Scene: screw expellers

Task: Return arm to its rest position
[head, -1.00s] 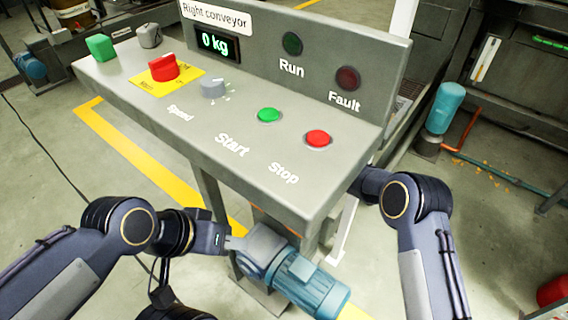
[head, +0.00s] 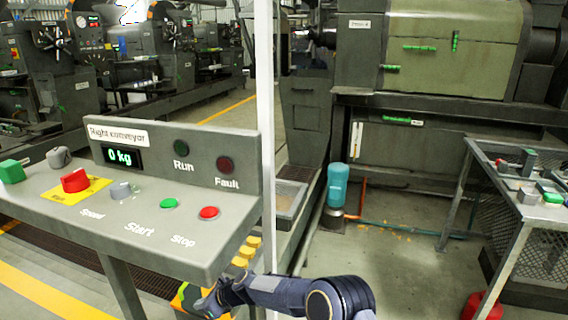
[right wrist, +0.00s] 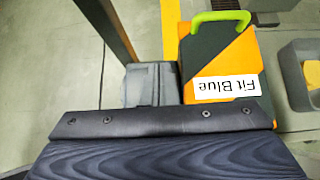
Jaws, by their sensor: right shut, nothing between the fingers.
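My right arm comes in at the bottom of the head view, and its gripper (head: 204,305) is low, below the front right corner of the control console. The gripper is small and dark here; it looks shut, with nothing held. The right wrist view shows only a dark part of my own arm along its bottom, no fingertips. My left arm and gripper are out of view. The "Right conveyor" console (head: 160,245) stands at the left, with a 0 kg display (head: 121,157), a green start button (head: 168,203) and a red stop button (head: 209,212).
An orange and dark case (right wrist: 222,65) labelled "Fit Blue" lies below my right wrist, beside a grey block (right wrist: 149,84). A mesh-sided table (head: 530,215) stands at the right.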

